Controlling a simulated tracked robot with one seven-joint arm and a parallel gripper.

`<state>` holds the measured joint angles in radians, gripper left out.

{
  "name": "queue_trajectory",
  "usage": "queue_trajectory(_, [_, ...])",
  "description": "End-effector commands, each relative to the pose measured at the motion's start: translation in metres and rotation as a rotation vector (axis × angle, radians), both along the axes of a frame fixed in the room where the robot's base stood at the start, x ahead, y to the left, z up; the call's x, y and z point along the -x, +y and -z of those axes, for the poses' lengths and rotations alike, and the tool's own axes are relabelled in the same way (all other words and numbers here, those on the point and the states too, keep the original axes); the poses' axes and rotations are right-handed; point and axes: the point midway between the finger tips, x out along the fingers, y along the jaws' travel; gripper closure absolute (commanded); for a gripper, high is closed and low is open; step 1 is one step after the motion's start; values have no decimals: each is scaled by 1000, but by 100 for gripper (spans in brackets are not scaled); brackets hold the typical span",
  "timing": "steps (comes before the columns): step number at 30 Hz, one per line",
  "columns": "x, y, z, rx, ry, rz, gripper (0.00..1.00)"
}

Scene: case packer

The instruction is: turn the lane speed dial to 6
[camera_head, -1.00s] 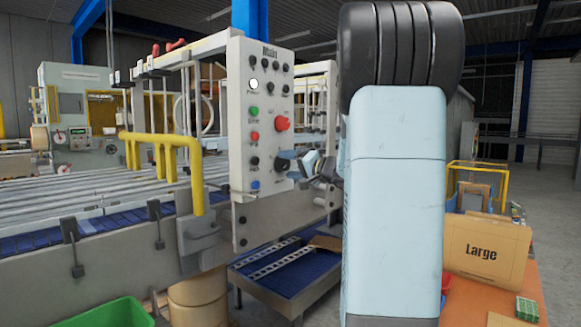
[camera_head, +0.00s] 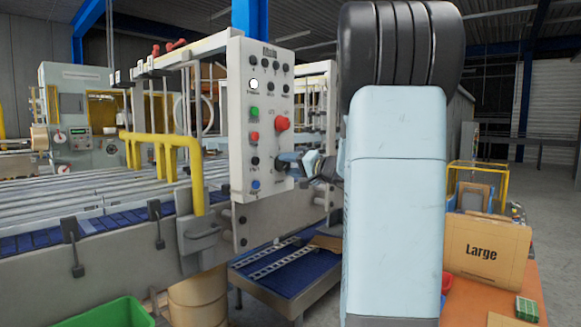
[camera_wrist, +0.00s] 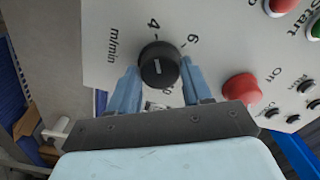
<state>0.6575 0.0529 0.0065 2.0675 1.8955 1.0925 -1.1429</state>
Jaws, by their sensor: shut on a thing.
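The lane speed dial (camera_wrist: 158,66) is a round black knob with a white pointer line, on the pale control panel (camera_head: 235,130). In the wrist view the number 4 is above it and the 6 is at its upper right. The pointer lies roughly in line with the 4. My gripper (camera_wrist: 159,72) has one blue finger on each side of the dial and is shut on it. In the head view my gripper (camera_head: 289,160) is at the panel's lower right, and its fingers partly hide the dial.
A red knob (camera_wrist: 240,88) sits close to the right finger in the wrist view. The panel's green button (camera_head: 254,112) and blue button (camera_head: 256,184) are to the left. A yellow rail (camera_head: 196,170) and roller conveyor (camera_head: 90,187) lie further left.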

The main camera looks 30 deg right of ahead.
Motion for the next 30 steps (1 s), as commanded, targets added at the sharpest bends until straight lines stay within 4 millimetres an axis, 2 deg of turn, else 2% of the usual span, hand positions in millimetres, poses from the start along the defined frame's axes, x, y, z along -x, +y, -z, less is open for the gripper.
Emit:
queue_trajectory(11, [0,0,3,-179,70,1,82])
queue_trajectory(30, [0,-1,4,-725,271,4,82])
